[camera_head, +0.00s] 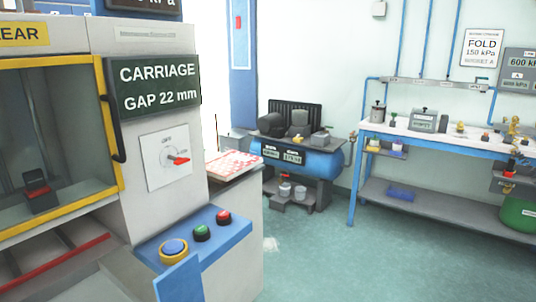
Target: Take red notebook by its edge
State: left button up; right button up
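No object that I can clearly tell is a red notebook shows in the head view. A flat stack with a red-and-white patterned top (233,164) lies on a grey cabinet just right of the large machine. I cannot tell whether it is a notebook, and the machine hides part of its left side. A small red item (238,22) is on the blue-framed panel at the back. Neither of my grippers is in view.
The machine (180,110) with a yellow-framed window fills the left, its blue button panel (203,238) jutting forward. A blue compressor (318,163) stands at the back. A blue-framed workbench (440,138) is at right. The teal floor (350,250) between is clear.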

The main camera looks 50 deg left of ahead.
aim_at(226, 166)
jog(key=i, duration=1.3)
jog(key=u, duration=3.25)
jog(key=i, duration=0.5)
jog(key=u, duration=0.1)
